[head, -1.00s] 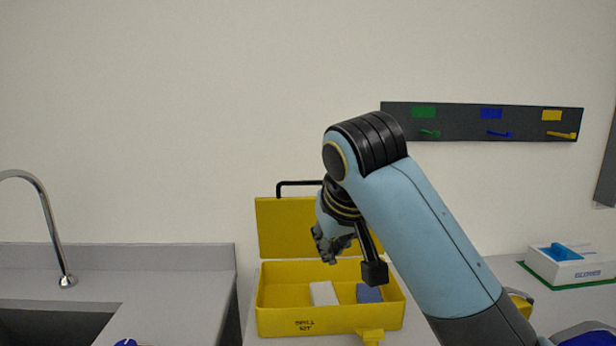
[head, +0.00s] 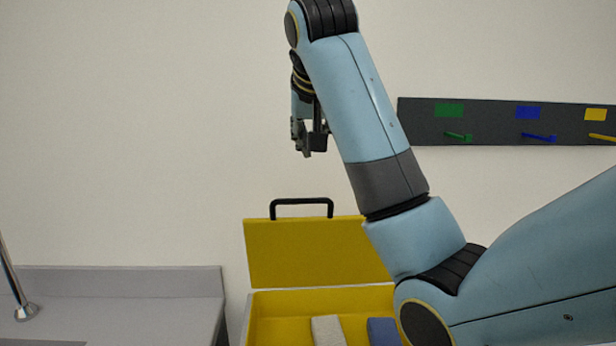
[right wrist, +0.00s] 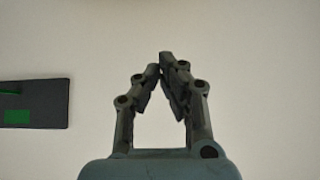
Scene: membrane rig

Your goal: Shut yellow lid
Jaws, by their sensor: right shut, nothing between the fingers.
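The yellow lid (head: 310,252) stands upright at the back of the yellow case (head: 252,325), with a black handle (head: 301,202) on its top edge. The case is open and cut off by the bottom of the head view. My right gripper (head: 306,150) hangs above the lid's handle, apart from it, against the wall. In the right wrist view the right gripper (right wrist: 161,66) has its fingertips together and nothing between them. My left gripper is not in view.
A white block (head: 327,330) and a blue block (head: 382,332) lie in the case. A grey counter (head: 120,300) with a tap (head: 20,300) is at left. A dark hook rail (head: 490,122) is on the wall at right.

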